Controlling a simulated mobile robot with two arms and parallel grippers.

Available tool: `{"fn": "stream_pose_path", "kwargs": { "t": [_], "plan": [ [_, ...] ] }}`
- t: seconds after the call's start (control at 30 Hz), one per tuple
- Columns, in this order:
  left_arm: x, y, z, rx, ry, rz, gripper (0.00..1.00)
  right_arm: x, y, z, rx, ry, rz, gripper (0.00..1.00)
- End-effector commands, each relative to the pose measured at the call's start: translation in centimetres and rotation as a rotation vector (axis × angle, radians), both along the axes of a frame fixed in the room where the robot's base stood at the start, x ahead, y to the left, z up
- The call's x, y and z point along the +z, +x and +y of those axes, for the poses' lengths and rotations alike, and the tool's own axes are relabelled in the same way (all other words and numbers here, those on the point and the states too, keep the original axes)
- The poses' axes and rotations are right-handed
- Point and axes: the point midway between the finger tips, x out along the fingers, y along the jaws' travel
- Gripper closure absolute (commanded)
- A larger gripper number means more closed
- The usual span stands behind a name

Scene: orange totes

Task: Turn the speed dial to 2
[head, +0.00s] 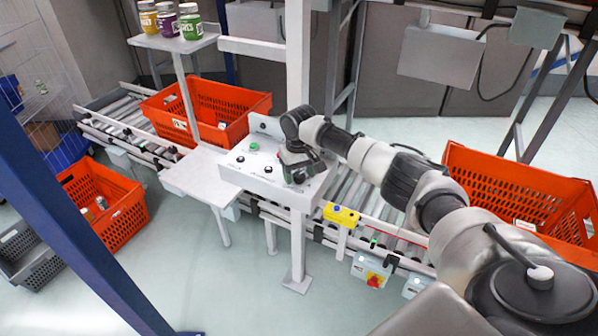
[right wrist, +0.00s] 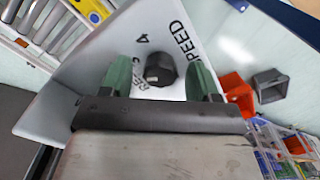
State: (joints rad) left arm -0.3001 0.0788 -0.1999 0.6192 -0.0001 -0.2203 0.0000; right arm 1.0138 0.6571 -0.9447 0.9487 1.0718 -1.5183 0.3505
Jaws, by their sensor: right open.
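The speed dial (right wrist: 160,69) is a black faceted knob on a white control panel (right wrist: 195,42). The word SPEED and a 4 are printed near it; other print is partly hidden. The dial's setting cannot be read. In the right wrist view, my right gripper (right wrist: 159,66) is open, with a green finger on each side of the dial and a gap to each. In the head view, my right gripper (head: 299,168) is over the right end of the control panel (head: 236,176) and covers much of that area. My left gripper is not in view.
The panel also has a green button (head: 254,147) and other black knobs. A yellow box with a blue button (head: 341,214) is mounted right of it. Orange totes (head: 232,92) stand on the roller conveyor behind. A white post rises close to the panel.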

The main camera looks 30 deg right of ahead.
Motion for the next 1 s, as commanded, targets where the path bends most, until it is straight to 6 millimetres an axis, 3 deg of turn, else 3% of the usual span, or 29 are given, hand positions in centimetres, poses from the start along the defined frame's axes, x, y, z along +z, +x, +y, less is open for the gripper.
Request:
{"fn": "stream_pose_path", "kwargs": {
  "t": [0.17,0.5,0.77,1.0],
  "plan": [
    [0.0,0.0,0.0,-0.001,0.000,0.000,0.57,0.0,0.0,0.0,0.001,0.000,0.000,0.39],
    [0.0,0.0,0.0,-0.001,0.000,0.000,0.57,0.0,0.0,0.0,0.001,0.000,0.000,0.88],
    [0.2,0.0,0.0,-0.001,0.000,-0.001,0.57,0.1,0.0,0.0,0.030,0.000,0.001,0.88],
    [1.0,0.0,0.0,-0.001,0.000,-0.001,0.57,0.1,0.0,0.1,0.154,0.002,0.002,0.88]
  ]
}}
